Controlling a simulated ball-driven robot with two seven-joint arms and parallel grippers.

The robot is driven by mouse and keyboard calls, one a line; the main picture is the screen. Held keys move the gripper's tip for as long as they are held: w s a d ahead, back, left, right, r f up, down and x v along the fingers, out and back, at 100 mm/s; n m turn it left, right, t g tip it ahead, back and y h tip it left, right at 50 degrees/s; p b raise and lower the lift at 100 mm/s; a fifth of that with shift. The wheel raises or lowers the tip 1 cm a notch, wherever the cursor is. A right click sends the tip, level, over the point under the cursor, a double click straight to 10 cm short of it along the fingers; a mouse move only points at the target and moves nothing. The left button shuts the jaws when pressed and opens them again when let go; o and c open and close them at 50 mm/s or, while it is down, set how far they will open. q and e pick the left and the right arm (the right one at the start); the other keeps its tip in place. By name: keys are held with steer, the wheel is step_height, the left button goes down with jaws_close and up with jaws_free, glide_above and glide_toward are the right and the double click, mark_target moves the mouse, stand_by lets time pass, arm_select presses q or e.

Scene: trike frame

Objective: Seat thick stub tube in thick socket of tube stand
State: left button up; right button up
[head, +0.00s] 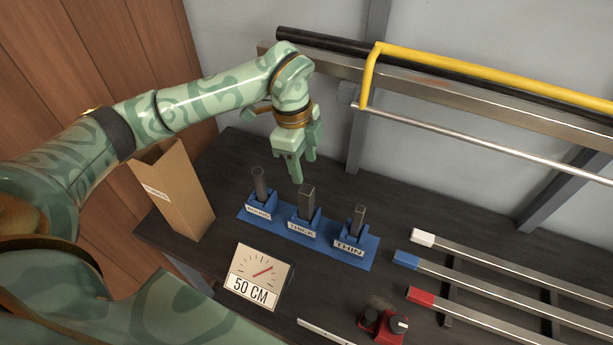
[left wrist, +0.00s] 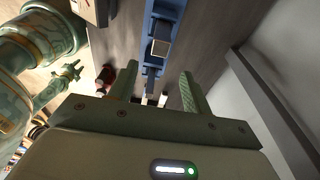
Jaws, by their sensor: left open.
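The blue tube stand (head: 370,253) lies on the dark bench with three labelled sockets in a row. A thick square stub tube (head: 307,198) stands upright at the middle socket, marked THICK (head: 302,228); how deep it sits cannot be told. A round dark tube (head: 260,183) stands in the left socket and a thin square tube (head: 358,218) in the THIN one. My left gripper (head: 298,170) is open and empty, pointing down above and behind the stand. In the left wrist view a square tube end (left wrist: 160,47) shows beyond its fingers. A green gripper-like shape (left wrist: 68,74), possibly my right gripper, is small.
A tall cardboard box (head: 178,190) stands left of the stand. A 50 CM gauge sign (head: 258,275) is in front. Square bars with white, blue and red ends (head: 480,262) lie at right. A red device (head: 382,325) sits at front. A yellow-handled frame (head: 480,75) is behind.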

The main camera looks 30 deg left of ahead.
arm_select(q)
steer(key=r, duration=0.5)
steer(key=shift+a+r, duration=0.2)
steer(key=shift+a, duration=0.2)
